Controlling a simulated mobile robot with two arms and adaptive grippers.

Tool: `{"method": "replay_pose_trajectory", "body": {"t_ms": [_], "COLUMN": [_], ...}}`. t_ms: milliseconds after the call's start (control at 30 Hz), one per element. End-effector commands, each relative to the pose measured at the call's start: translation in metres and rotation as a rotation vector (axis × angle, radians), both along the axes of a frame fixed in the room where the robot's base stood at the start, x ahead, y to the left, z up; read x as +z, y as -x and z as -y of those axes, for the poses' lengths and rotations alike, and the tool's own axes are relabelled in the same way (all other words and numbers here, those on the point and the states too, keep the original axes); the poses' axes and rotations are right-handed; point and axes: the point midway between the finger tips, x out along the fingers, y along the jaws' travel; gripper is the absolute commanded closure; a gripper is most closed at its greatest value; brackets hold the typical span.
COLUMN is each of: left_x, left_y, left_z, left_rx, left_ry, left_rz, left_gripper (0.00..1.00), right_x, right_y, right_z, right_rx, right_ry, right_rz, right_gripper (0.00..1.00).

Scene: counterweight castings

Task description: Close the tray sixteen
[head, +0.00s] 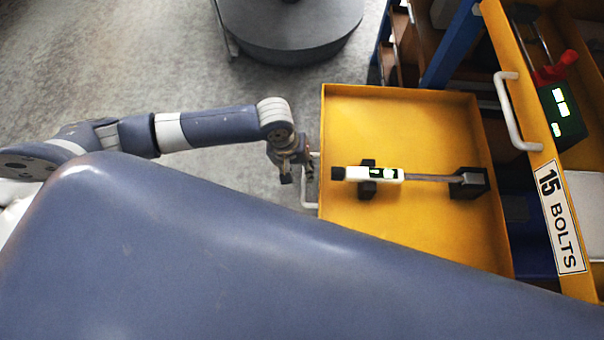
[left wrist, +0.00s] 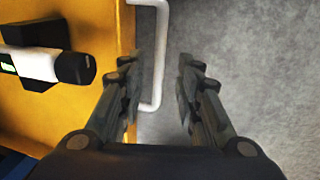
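A yellow tray (head: 400,225) is pulled out of the rack; its number does not show. A digital torque wrench (head: 385,174) lies in it on black supports. The tray's white handle (head: 303,192) is on its left side, partly behind my left gripper (head: 284,176). In the left wrist view, the handle (left wrist: 162,60) shows between the two fingers of the left gripper (left wrist: 160,85), which are apart with a gap on either side. I cannot tell how deep the bar sits between them. My right gripper is not in view.
Another yellow tray labelled 15 BOLTS (head: 560,215) is also pulled out at right, with its own white handle (head: 512,112). The rack's blue post (head: 450,50) stands behind. A dark round base (head: 290,25) is on the floor at the top.

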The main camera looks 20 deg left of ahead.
Motion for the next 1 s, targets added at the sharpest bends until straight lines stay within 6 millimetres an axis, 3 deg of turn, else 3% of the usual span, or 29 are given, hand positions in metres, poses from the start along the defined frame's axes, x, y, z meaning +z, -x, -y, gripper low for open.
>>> {"method": "replay_pose_trajectory", "body": {"t_ms": [200,567,733,1000], "left_x": [-0.027,-0.033,-0.033,-0.032], "left_y": [-0.001,-0.002,-0.002,-0.002], "left_z": [0.005,0.007,0.007,0.008], "left_rx": [0.000,-0.001,-0.001,-0.001], "left_ry": [0.000,0.001,0.001,0.001], "left_rz": [-0.001,0.001,0.000,0.000], "left_gripper": [0.69,0.69,1.00,1.00], "right_x": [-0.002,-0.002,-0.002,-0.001], "right_y": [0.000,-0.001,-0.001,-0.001], "right_z": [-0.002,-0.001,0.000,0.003], "right_rx": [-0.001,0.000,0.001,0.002], "right_ry": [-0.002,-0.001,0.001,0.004], "right_rz": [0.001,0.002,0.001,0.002], "right_gripper": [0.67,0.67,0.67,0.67]}}
